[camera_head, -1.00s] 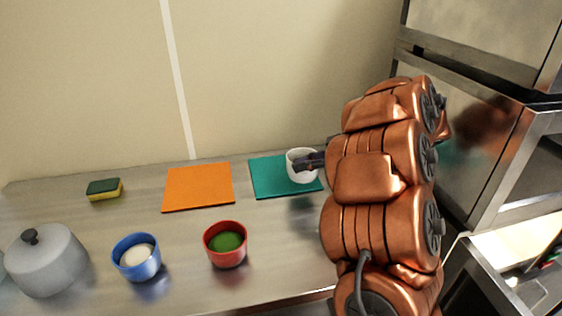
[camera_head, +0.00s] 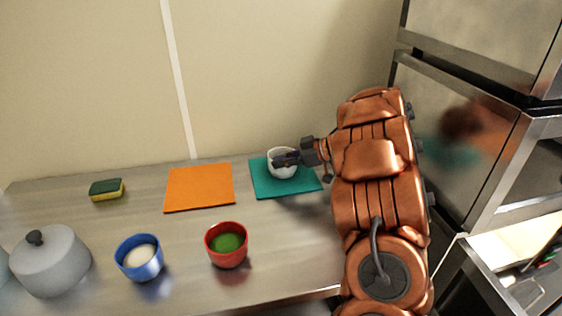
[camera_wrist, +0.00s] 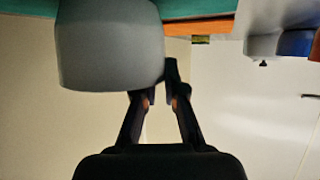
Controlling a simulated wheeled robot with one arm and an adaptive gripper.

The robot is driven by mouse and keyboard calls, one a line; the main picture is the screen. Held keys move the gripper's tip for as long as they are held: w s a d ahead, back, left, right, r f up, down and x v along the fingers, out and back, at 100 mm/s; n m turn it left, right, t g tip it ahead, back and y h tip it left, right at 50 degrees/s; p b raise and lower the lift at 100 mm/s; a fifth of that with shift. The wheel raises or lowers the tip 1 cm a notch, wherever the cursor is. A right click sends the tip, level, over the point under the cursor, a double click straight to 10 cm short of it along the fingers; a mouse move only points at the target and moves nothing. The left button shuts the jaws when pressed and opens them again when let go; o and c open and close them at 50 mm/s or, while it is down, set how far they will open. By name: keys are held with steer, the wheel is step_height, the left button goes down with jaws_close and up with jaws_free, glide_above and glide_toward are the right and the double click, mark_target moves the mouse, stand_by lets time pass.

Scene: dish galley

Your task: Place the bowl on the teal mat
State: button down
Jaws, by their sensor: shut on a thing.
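The white bowl (camera_head: 284,171) is upright over the left-middle part of the teal mat (camera_head: 302,186). I cannot tell whether its base touches the mat. My gripper (camera_head: 279,161) reaches in from the right and is shut on the bowl's near side wall. In the wrist view the bowl (camera_wrist: 108,48) shows large and grey at the upper left, against the fingers (camera_wrist: 158,80). A strip of the teal mat (camera_wrist: 195,8) shows along the top there.
An orange mat (camera_head: 199,188) lies left of the teal one. A red bowl (camera_head: 227,256) with green contents, a blue bowl (camera_head: 130,262), a lidded grey pot (camera_head: 55,268) and a sponge (camera_head: 106,190) stand on the counter. Steel equipment (camera_head: 460,130) is at the right.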

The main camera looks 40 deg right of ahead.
steer(key=c, duration=1.3)
jaws_free()
steer(key=shift+o, duration=0.2)
steer(key=v, duration=0.7)
steer(key=shift+s+d+b, duration=0.2)
steer(key=shift+b, duration=0.15)
